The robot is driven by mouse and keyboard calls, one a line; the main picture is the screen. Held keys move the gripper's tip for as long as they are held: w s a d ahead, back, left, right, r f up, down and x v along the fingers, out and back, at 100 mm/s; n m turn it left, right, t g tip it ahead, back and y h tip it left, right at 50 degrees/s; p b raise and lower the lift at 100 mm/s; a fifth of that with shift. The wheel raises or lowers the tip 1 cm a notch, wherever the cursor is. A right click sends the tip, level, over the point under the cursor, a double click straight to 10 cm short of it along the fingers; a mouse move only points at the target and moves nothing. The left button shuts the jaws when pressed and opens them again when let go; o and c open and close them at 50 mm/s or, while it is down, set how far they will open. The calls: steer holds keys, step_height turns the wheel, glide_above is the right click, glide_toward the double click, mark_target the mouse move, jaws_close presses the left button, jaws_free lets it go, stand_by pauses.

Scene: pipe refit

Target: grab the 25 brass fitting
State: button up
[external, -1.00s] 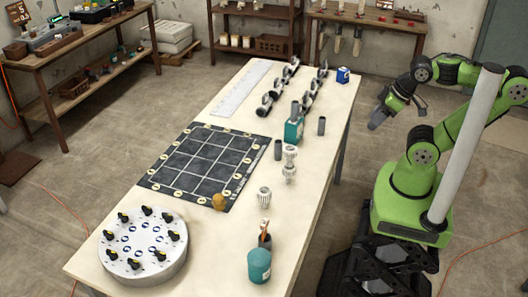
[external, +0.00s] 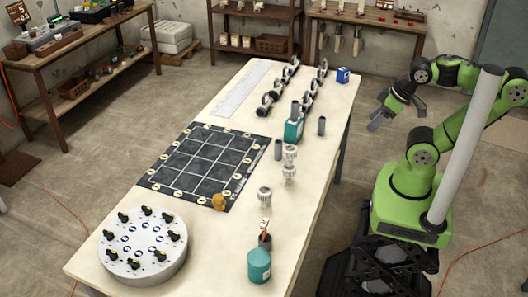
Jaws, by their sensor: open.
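My gripper (external: 398,116) hangs in the air to the right of the table, off its edge, with its fingers apart and nothing between them. It touches nothing. Several pale, ribbed fittings stand on the table's right half: one (external: 264,196) near the mat's lower right, and two close together, one behind (external: 290,155) the other (external: 288,174). A small brownish-gold lump (external: 219,202) sits at the mat's near right corner. No size mark is readable, so I cannot tell which thing is the 25 brass fitting.
The long table (external: 215,262) carries a dark gridded mat (external: 203,163), a round white disc with black knobs (external: 142,247), teal containers (external: 259,267) (external: 293,131), dark grey cylinders (external: 321,126), a blue box (external: 343,75) and rows of dark pipe parts (external: 268,104).

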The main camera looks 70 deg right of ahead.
steer(key=shift+o, duration=0.9)
